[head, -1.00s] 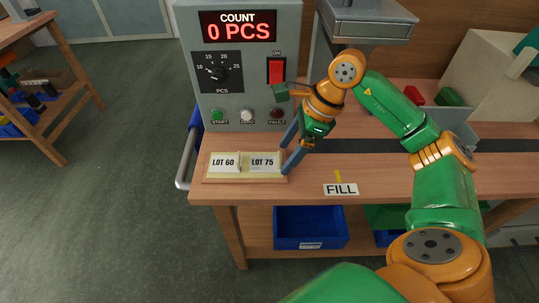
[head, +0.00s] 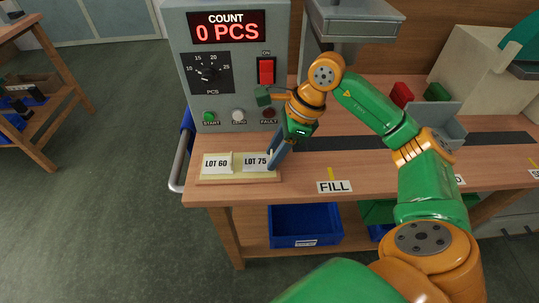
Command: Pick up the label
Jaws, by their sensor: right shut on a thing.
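Two white labels stand on a pale wooden holder (head: 240,180) at the left end of the bench. The left one, the LOT 60 label (head: 216,163), is free. The LOT 75 label (head: 253,162) stands to its right. My right gripper (head: 271,164) is at the right edge of the LOT 75 label, shut on it, with its blue-grey fingers pointing down. The fingers cover the label's right edge. The label still appears to be at the holder; I cannot tell whether it is raised. My left gripper is not in view.
A grey control box (head: 228,65) with a red switch and a display reading 0 PCS stands behind the holder. A FILL sign (head: 334,187) is on the bench's front edge. A blue bin (head: 305,225) sits below. A grey tray (head: 440,125) is at right.

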